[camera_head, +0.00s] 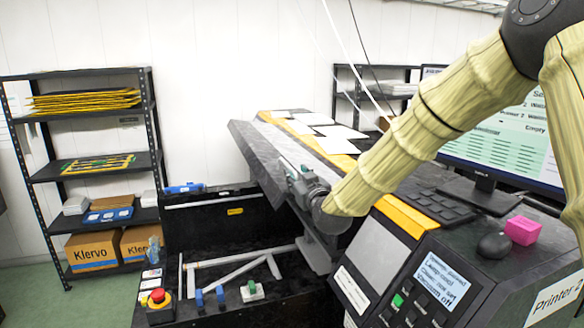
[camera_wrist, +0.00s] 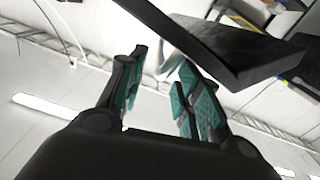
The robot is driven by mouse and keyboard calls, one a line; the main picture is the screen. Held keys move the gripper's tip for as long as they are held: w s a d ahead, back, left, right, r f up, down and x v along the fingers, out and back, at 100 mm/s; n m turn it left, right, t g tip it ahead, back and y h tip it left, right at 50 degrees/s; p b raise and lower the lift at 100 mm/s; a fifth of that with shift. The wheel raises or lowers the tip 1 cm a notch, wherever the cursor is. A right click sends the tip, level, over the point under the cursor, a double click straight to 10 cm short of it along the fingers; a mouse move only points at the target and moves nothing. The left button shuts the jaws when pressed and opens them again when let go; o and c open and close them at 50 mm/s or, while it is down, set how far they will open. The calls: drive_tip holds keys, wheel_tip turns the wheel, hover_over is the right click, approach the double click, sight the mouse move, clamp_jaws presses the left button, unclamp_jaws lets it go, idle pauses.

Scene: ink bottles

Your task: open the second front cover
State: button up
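The printer's dark front cover (camera_head: 258,165) stands raised and tilted over an open black bay (camera_head: 225,230). In the wrist view a black slab (camera_wrist: 215,40), which looks like this cover, crosses the upper right, close to the right fingertip. My gripper (camera_head: 300,183) is at the cover's right side in the head view, partly hidden by my wrist. In the wrist view my gripper (camera_wrist: 158,80) has its two teal-padded fingers apart, with a gap between them and nothing clearly clamped. Whether a finger touches the cover I cannot tell.
A control panel with a small screen (camera_head: 440,280) is at the front right, with a monitor (camera_head: 500,130) behind it. A red stop button (camera_head: 158,297) and blue clips (camera_head: 208,296) sit along the bay's front. A shelf (camera_head: 90,165) stands at the left.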

drive_tip(key=shift+p+x, duration=0.95)
drive_tip(key=shift+x, duration=1.4)
drive_tip(key=shift+c, duration=0.4)
clamp_jaws()
